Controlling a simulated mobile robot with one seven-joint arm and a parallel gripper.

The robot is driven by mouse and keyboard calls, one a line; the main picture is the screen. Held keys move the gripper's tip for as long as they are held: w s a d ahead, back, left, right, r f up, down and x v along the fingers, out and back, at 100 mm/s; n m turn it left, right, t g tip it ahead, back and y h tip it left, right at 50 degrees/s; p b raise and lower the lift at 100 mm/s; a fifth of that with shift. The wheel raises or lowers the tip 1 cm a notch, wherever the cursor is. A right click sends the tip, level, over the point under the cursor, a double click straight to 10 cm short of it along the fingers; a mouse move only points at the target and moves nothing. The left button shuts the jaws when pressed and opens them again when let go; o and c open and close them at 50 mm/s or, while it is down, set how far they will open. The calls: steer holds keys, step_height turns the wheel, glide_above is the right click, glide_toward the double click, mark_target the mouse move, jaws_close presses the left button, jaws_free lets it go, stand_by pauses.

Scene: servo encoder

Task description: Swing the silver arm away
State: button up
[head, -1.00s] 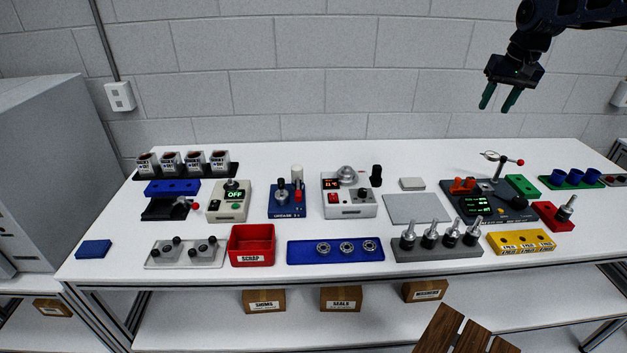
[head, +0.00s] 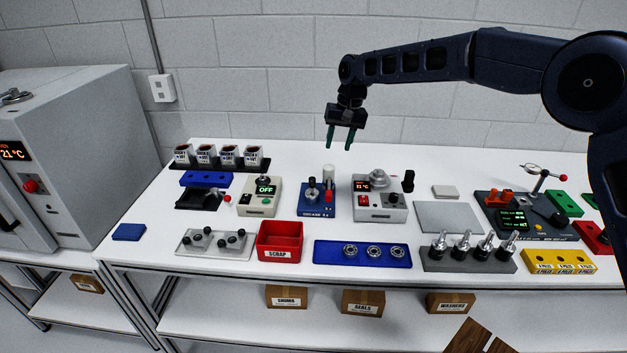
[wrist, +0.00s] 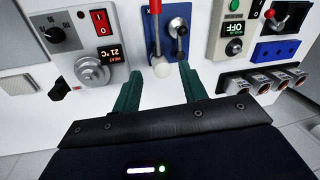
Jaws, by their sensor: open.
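A silver arm (head: 541,177) with a red ball at its right end and a ring at its left end stands on the dark electronic station (head: 490,200) at the right of the bench. Its base is partly hidden behind other parts. My gripper (head: 341,140) is open and empty, in the air above the back of the bench, well to the left of the silver arm. In the wrist view my gripper (wrist: 158,78) has its two green fingers apart, with the white-topped post of the blue press (wrist: 172,28) seen between them. The silver arm is not seen there.
A heater box (head: 380,200) with a silver dome and the blue press (head: 317,200) stand below my gripper. A green tray (head: 565,203) sits right of the station. A grey mat (head: 448,216) lies clear left of it. Silver-topped parts stand in a grey rack (head: 468,262) in front.

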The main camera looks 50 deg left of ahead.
glide_toward(313, 184)
steer(key=w+r, duration=0.1)
steer(key=r, duration=0.1)
steer(key=f, duration=0.3)
steer(key=s+a+f, duration=0.1)
steer(key=f, duration=0.3)
steer(key=a+f, duration=0.1)
steer(key=f, duration=0.2)
steer(key=shift+s+f, duration=0.3)
steer(key=shift+s, duration=0.05)
jaws_close()
